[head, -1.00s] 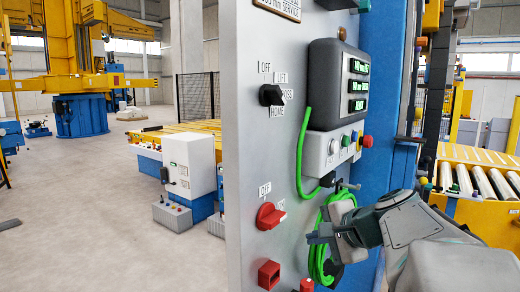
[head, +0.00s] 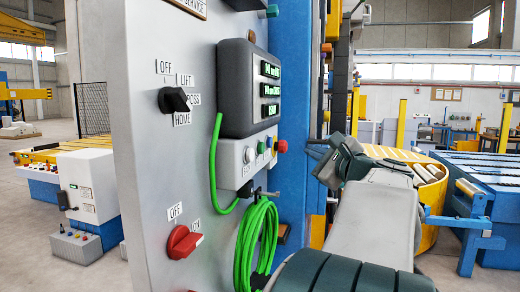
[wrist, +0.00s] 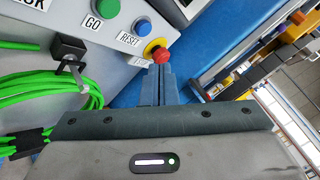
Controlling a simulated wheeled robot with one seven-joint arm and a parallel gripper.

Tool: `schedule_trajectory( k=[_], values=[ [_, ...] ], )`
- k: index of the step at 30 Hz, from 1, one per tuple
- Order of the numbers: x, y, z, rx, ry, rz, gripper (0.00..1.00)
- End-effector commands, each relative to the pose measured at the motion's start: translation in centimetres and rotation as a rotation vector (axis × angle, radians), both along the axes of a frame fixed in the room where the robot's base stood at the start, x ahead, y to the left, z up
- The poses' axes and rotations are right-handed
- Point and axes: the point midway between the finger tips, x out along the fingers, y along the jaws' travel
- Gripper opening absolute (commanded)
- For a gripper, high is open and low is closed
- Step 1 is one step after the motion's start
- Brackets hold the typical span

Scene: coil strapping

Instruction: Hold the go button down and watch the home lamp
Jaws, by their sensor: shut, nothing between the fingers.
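The green go button (wrist: 107,8) is at the top edge of the wrist view, above its GO label. In the head view the green button (head: 262,147) sits on the grey button box under the display. My gripper (wrist: 160,70) is shut and empty, its fingertips close to the red mushroom button (wrist: 160,54), down and right of the go button. In the head view my gripper (head: 314,149) is to the right of the box, apart from the green button. I cannot pick out a home lamp; a pale round fitting (head: 250,154) beside the green button has no readable label.
A blue reset button (wrist: 143,26) lies between green and red. A green cable coil (head: 258,236) hangs on a hook below the box. The panel has a black selector (head: 175,100) pointing near HOME and a red switch (head: 184,240). A blue column stands behind.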

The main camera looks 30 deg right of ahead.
Motion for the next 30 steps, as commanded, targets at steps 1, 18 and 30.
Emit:
schedule_trajectory(
  k=[1,18,30],
  values=[
    [0.1,0.1,0.0,0.000,0.001,0.001,0.00],
    [5.3,4.6,-0.2,-0.001,0.001,0.003,0.00],
    [6.7,5.8,0.0,0.000,0.001,0.001,0.00]
  ],
)
